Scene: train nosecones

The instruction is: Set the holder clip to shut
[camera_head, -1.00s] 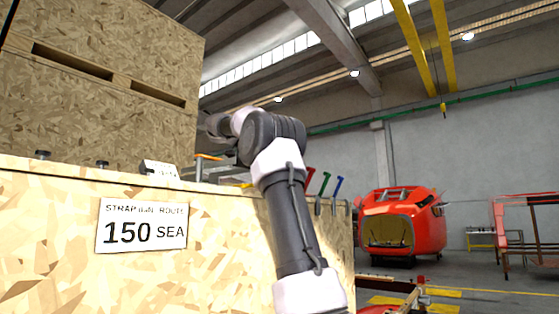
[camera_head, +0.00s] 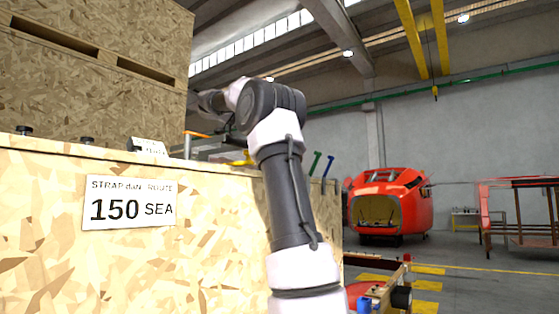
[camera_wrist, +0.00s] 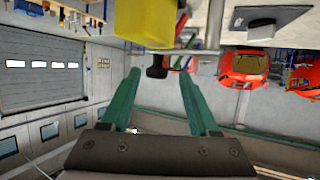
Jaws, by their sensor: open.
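My gripper (camera_wrist: 158,74) is open in the wrist view, with its two green fingers apart. A dark stub (camera_wrist: 157,66) shows between or just beyond the fingertips, under a yellow block (camera_wrist: 145,22) at the top of that view. Contact with the fingers cannot be told. No part can be surely named as the holder clip; the yellow block and stub may belong to it. In the head view a small yellow piece (camera_head: 243,159) shows at the crate's top behind my arm. My gripper itself cannot be made out there.
A wooden crate (camera_head: 60,245) with a "150 SEA" label (camera_head: 130,202) fills the left. Green and blue handles (camera_head: 328,165) stand at its right end. A red nosecone (camera_head: 410,205) stands farther back, with open floor before it. A red frame (camera_head: 515,185) stands at far right.

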